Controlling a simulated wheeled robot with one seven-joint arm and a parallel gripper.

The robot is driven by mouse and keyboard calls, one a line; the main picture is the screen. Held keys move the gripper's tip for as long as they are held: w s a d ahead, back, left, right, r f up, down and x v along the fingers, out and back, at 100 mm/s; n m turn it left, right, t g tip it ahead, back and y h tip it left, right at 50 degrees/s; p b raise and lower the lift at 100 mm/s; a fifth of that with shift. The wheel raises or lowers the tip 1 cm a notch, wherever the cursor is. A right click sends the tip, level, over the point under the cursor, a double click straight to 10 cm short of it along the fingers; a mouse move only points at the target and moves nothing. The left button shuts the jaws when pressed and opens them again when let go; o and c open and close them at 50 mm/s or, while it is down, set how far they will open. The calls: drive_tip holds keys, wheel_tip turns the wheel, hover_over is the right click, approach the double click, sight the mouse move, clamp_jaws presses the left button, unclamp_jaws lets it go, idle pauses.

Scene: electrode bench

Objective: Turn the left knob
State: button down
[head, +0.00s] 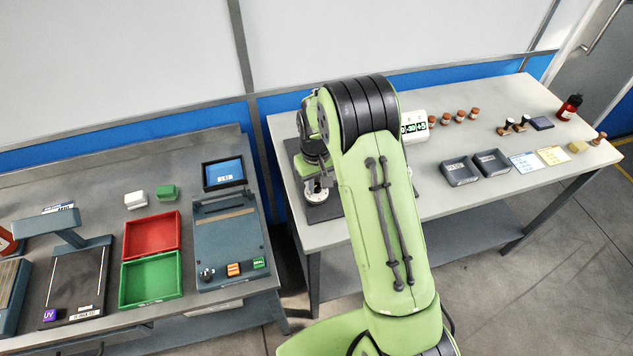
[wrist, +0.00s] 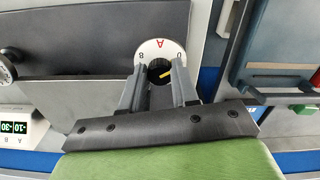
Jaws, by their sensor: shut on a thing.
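In the wrist view, the left knob (wrist: 160,73) is dark with a yellow pointer line. The fingers hide part of the knob and the near side of the ring. A second knob (wrist: 6,69) is cut off at the left edge of the wrist view. In the head view, the dial (head: 318,196) shows below my wrist, and my arm hides much of the panel.
Dark trays (head: 459,171), small bottles and cards lie farther right on the bench. A second bench at left holds a grey device (head: 230,240), a red box (head: 152,236) and a green box (head: 151,279).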

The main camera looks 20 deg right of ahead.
sight(316, 186)
drive_tip(key=c, duration=0.8)
unclamp_jaws()
drive_tip(key=shift+c, duration=0.2)
wheel_tip(316, 186, up, 16)
drive_tip(key=p, duration=0.1)
drive_tip(key=shift+a+f, duration=0.1)
drive_tip(key=s+r+m+t, duration=0.1)
drive_tip(key=s+r+t, duration=0.2)
drive_tip(key=s+r, duration=0.9)
drive_tip(key=s+f+m+t, duration=0.1)
drive_tip(key=s+f+t, duration=0.1)
drive_tip(key=s, duration=1.4)
drive_tip(key=shift+f+t, duration=0.3)
drive_tip(key=shift+f, duration=0.05)
